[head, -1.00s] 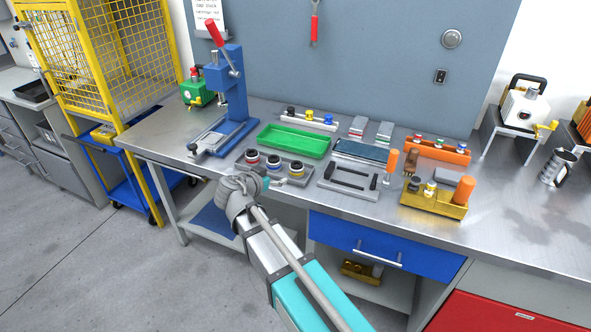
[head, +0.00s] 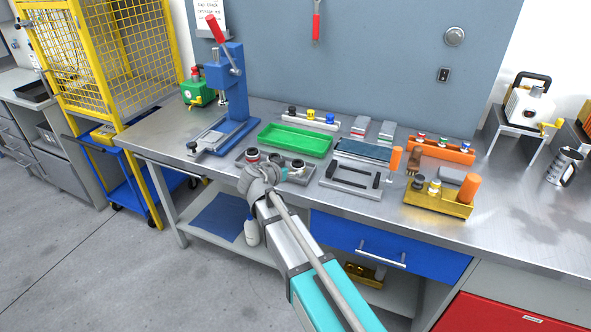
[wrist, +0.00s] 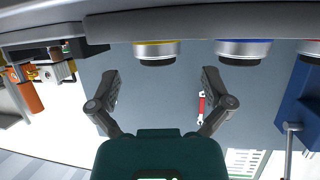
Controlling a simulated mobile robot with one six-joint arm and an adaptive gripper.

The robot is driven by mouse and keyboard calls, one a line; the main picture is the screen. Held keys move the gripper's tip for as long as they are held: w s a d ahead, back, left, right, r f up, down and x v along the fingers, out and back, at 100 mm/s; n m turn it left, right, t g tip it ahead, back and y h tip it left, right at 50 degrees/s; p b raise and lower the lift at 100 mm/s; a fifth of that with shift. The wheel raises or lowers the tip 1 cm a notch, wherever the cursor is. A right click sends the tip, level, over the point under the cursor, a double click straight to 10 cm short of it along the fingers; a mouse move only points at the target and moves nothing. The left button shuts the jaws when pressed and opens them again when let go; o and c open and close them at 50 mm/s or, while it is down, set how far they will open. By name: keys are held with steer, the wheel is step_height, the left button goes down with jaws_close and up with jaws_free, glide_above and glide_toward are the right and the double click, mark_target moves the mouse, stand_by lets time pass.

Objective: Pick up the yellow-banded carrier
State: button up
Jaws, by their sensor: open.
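The yellow-banded carrier (wrist: 157,52) shows in the wrist view as a pale metal cylinder with a yellow band, lying between the directions of my two fingers. In the head view it is the right-hand dark-topped carrier (head: 297,165) in the grey tray (head: 245,167). The blue-banded carrier (wrist: 243,50) stands beside it, and the red-banded carrier (wrist: 311,50) is farther along. My gripper (wrist: 160,77) is open and empty, with a gap between its fingertips and the carrier. In the head view my gripper (head: 272,176) is at the tray's front side, partly hiding it.
A green tray (head: 295,140) lies behind the carriers. The blue press (head: 232,95) stands to the left. A grey fixture with dark handles (head: 350,181) is close on the right, and a yellow holder (head: 438,204) is beyond it. The wrist view is upside down.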

mark_target(298, 162)
steer(key=shift+b+x, duration=1)
steer(key=shift+x, duration=1.6)
steer(key=shift+r, duration=0.1)
steer(key=c, duration=1.2)
step_height(298, 162, up, 3)
steer(key=p, duration=0.2)
steer(key=shift+p, duration=0.4)
steer(key=w+d+r+p+v, duration=0.1)
steer(key=r+p+v, duration=0.2)
steer(key=p+v, duration=0.7)
steer(key=v, duration=0.7)
steer(key=shift+d+r, duration=0.15)
steer(key=shift+d, duration=0.1)
